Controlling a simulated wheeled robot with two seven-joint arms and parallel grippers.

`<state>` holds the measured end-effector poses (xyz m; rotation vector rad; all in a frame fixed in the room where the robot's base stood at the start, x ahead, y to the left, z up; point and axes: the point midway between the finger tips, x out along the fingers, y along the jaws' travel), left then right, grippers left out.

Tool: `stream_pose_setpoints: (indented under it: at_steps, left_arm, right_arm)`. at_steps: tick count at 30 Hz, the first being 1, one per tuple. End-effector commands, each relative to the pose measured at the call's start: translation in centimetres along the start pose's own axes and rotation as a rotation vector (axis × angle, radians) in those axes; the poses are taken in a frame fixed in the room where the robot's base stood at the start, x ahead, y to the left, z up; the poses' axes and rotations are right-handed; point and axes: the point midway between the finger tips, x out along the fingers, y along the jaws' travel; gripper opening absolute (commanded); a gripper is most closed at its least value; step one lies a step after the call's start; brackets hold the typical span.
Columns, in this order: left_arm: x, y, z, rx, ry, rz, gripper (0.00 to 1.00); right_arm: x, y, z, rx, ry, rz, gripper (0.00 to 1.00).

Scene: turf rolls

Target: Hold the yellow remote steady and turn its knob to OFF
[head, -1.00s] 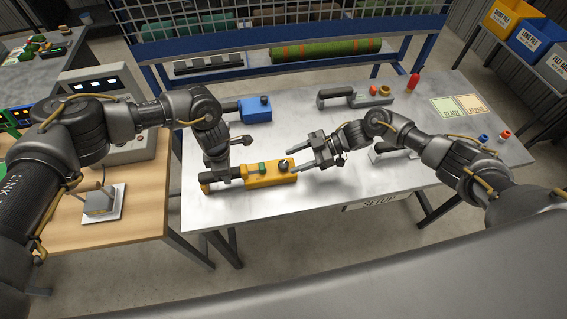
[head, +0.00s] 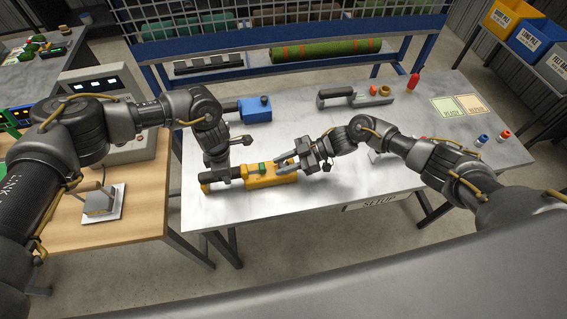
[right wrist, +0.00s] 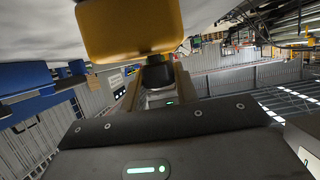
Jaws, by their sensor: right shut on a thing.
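The yellow remote (head: 262,182) lies on the metal table with a green button on top and a dark grip at its left end. In the right wrist view its yellow body (right wrist: 130,30) fills the top, with the dark knob (right wrist: 157,74) below it between the fingers. My right gripper (head: 284,161) is shut on the knob at the remote's right end; its fingers mostly hide the knob in the head view. My left gripper (head: 216,173) is at the remote's dark grip; I cannot tell whether its jaws are closed. The knob's marking is not readable.
A blue remote (head: 256,109) and a grey handled device (head: 355,97) lie farther back on the metal table (head: 310,220). Small coloured caps and two label cards (head: 448,107) are on the right.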

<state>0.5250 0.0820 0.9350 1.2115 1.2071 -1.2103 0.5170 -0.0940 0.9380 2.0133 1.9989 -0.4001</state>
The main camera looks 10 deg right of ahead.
Motion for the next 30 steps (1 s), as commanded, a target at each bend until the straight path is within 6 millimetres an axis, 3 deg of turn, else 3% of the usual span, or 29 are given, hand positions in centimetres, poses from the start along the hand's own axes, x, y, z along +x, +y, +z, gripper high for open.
stream_pose_setpoints:
  at_steps: [11,30]
  left_arm:
    - [0.24,-0.21,0.04,0.001,0.0,-0.005,0.0]
    - [0.23,-0.24,0.11,0.003,-0.001,-0.005,0.0]
  right_arm:
    - [0.21,-0.23,0.08,0.022,0.002,0.053,0.07]
    - [0.34,-0.29,-0.01,0.216,0.005,0.512,0.07]
